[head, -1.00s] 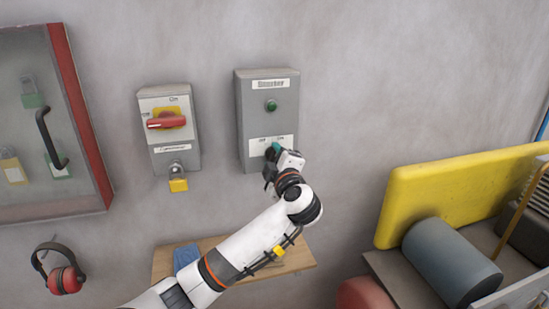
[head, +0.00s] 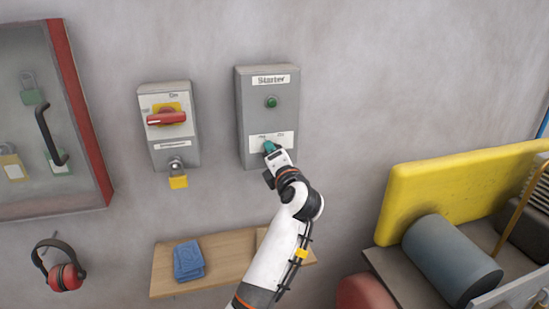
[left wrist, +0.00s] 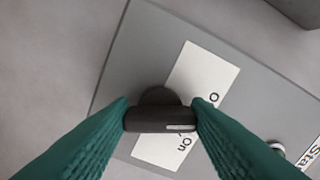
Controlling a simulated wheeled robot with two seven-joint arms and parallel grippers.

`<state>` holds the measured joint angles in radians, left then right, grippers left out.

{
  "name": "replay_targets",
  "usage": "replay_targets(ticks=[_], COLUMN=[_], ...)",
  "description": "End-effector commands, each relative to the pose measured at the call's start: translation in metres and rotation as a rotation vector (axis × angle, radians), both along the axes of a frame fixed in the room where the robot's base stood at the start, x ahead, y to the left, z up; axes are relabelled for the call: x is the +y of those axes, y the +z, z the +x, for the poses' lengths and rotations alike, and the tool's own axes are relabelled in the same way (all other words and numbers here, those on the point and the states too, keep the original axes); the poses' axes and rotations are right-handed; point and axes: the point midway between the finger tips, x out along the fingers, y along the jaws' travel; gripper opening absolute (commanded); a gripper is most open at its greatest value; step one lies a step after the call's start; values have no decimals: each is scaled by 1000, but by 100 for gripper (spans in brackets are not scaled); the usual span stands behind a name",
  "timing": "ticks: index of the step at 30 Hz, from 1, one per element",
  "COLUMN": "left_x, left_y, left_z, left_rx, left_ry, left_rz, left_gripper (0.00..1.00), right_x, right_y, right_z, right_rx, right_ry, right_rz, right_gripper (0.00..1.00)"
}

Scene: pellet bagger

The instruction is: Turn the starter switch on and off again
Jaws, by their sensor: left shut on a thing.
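The starter box (head: 257,115) is a grey box on the wall, labelled "Starter", with a green round button or lamp (head: 270,102) and a white Off/On plate (head: 284,140) low on its front. My left gripper (head: 268,148) is at that plate and mostly covers the switch there in the head view. In the left wrist view the dark switch knob (left wrist: 160,121) sits between my two green fingertips, which are shut on its handle. The plate (left wrist: 205,78) shows behind it. My right gripper is not in view.
Left of the starter is a grey isolator box with a red handle (head: 166,118) and a yellow padlock (head: 178,181). Below is a wooden shelf (head: 222,262) with a blue cloth (head: 188,261). A yellow guard (head: 440,195) and grey roller (head: 450,260) stand at right.

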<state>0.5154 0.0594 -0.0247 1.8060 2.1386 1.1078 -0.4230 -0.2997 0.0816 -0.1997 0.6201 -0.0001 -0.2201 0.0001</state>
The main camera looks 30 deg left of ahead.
Motion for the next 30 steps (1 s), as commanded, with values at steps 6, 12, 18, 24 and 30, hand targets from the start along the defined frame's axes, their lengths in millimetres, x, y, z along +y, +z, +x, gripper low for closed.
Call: replay_targets(ticks=[6, 12, 18, 24, 30], left_x=[-1, -1, -1, -1, -1], left_y=[-4, -3, -3, -3, -2], left_z=[0, 1, 1, 1, 0], left_rx=[-50, -69, -71, -71, -73], left_ry=[-1, -2, -2, -1, -1], left_rz=[-52, -68, -69, -70, -67], left_gripper=[21, 21, 21, 50, 65], right_x=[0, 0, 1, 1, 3], right_y=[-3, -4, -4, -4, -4], right_z=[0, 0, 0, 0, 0], right_rx=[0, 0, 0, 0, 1], right_ry=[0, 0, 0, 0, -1], right_rz=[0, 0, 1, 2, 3], right_gripper=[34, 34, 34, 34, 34])
